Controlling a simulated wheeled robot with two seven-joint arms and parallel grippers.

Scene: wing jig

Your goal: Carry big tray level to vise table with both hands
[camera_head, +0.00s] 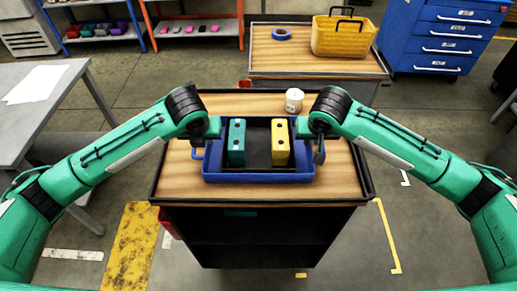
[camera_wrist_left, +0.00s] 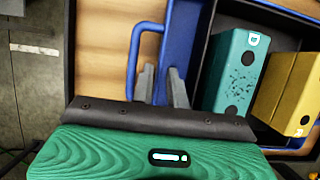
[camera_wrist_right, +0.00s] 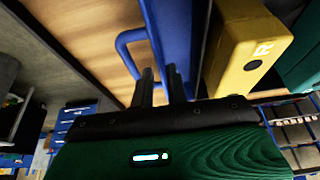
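The blue tray (camera_head: 258,178) rests level on the wood-topped cart. It holds a teal block (camera_head: 237,143) and a yellow block (camera_head: 280,142) with a dark gap between them. My left gripper (camera_head: 207,138) is at the tray's left side. In the left wrist view its fingers (camera_wrist_left: 161,88) are parted near the left handle (camera_wrist_left: 133,62) and tray wall. My right gripper (camera_head: 318,148) is at the right side. In the right wrist view its fingers (camera_wrist_right: 161,86) are parted by the right handle (camera_wrist_right: 122,48) and wall. I see no clear grip on either handle; contact is partly hidden.
A white cup-like item (camera_head: 294,100) stands behind the tray on the cart (camera_head: 340,180). Another wood-topped table (camera_head: 290,62) behind holds a yellow basket (camera_head: 343,36) and blue tape (camera_head: 281,34). A grey table (camera_head: 30,130) is left; a blue drawer cabinet (camera_head: 440,40) is back right.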

